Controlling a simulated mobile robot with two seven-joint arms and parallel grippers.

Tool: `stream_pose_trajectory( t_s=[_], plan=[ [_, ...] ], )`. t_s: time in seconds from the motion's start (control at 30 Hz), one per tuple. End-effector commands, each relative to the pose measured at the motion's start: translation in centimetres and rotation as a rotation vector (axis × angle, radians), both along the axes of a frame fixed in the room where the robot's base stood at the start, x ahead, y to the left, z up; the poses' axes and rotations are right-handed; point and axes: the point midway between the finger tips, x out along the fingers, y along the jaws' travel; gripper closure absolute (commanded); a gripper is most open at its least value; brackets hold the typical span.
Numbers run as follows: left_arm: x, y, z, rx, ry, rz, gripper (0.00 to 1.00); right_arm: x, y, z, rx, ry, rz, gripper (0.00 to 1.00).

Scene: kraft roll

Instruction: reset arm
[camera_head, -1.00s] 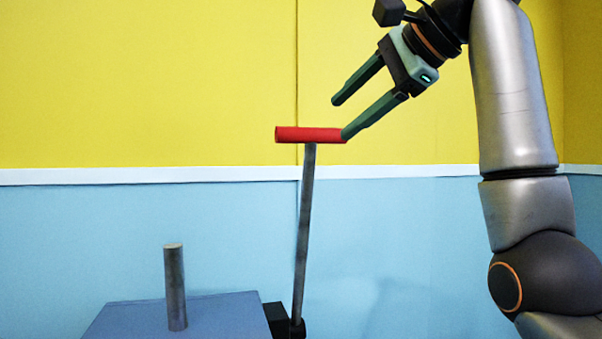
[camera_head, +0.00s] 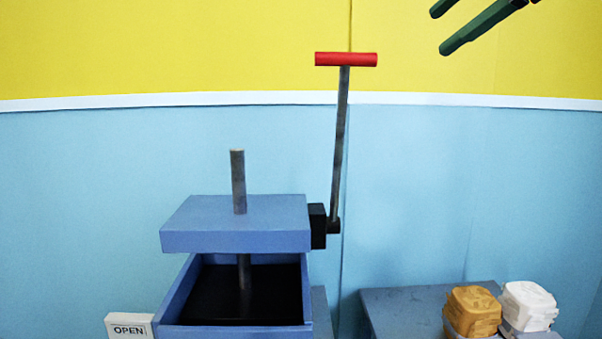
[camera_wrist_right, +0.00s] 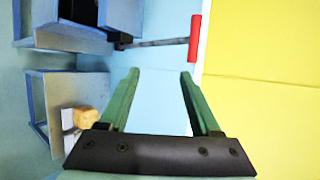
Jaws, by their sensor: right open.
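My right gripper (camera_head: 442,30) shows at the top right of the head view, cut off by the top edge. Its two green fingers are apart with nothing between them. They also show in the right wrist view (camera_wrist_right: 160,78), open and empty. The red handle (camera_head: 346,59) tops an upright grey lever (camera_head: 340,145), to the left of the fingers and apart from them. In the right wrist view the red handle (camera_wrist_right: 195,38) lies beyond the fingertips. My left gripper is not in view.
A blue press plate (camera_head: 236,238) with a grey rod sits above an open blue box with a dark inside. An "OPEN" sign (camera_head: 130,327) stands at lower left. Brown (camera_head: 473,310) and white (camera_head: 528,306) lumpy items sit at lower right. The air around the gripper is clear.

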Motion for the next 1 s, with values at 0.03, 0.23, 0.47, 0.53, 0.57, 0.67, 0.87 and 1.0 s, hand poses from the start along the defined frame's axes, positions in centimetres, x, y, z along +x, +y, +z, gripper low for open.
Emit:
stream_pose_trajectory(
  t_s=[0.03, 0.23, 0.47, 0.53, 0.57, 0.67, 0.87, 1.0],
  plan=[
    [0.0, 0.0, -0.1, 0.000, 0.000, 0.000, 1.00, 1.3, 0.1, -1.4, -0.011, 0.008, 0.002, 0.36],
    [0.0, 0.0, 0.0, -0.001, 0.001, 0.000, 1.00, 7.1, 0.0, -7.8, -0.084, -0.014, 0.015, 0.36],
    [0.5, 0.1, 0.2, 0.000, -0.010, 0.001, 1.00, 13.6, -0.1, -18.8, -0.213, -0.044, 0.045, 0.36],
    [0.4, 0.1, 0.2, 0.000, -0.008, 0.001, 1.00, 15.1, -0.1, -23.1, -0.263, -0.054, 0.060, 0.36],
    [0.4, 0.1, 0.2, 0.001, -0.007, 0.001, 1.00, 15.7, -0.1, -24.9, -0.286, -0.059, 0.066, 0.36],
    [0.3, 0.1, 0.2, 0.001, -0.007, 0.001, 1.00, 17.0, -0.2, -31.2, -0.361, -0.073, 0.092, 0.36],
    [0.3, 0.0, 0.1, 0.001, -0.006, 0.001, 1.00, 17.3, -0.2, -43.6, -0.517, -0.102, 0.157, 0.36],
    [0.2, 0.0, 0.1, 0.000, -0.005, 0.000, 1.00, 15.7, -0.1, -51.9, -0.629, -0.123, 0.215, 0.36]
  ],
)
